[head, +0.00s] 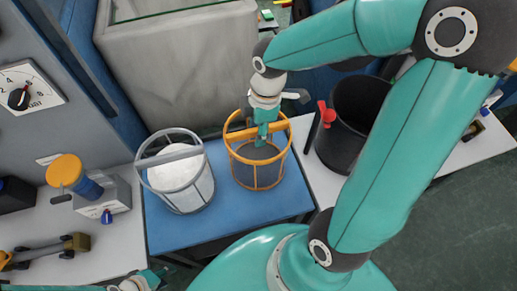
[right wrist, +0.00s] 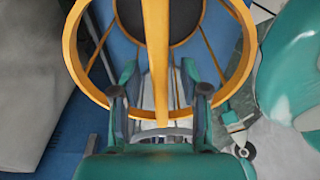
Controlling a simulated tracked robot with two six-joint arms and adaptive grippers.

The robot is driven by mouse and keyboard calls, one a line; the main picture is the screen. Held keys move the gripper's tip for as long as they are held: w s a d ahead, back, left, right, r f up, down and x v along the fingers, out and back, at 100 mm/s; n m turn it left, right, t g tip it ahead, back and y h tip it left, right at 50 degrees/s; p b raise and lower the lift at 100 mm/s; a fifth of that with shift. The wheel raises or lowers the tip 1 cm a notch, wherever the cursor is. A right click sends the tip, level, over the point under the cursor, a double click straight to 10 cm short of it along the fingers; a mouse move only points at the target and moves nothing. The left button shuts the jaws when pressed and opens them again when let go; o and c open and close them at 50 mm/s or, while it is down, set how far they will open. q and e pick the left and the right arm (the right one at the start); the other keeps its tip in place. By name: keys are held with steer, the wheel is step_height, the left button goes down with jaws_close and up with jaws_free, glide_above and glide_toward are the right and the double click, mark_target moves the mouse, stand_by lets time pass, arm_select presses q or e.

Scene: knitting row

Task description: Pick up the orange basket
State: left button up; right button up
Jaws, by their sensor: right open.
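The orange basket (head: 256,162) stands upright on the blue mat (head: 225,222), with a dark grey inside and an arched handle over its top. My right gripper (head: 262,138) points down at the basket's handle. In the right wrist view the open fingers of my right gripper (right wrist: 160,82) are on either side of the orange handle (right wrist: 155,35), which runs between them. They appear not closed on it. My left gripper (head: 150,280) is only partly in view at the bottom left edge, away from the basket, and its jaws cannot be made out.
A grey basket (head: 178,172) with white contents stands left of the orange one. A black bin (head: 345,130) with a red clip stands close at right. A grey machine housing (head: 180,65) rises behind. A yellow-knobbed device (head: 100,192) is at left. The front mat is clear.

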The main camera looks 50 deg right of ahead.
jaws_close()
steer(key=shift+r, duration=0.15)
stand_by(0.5)
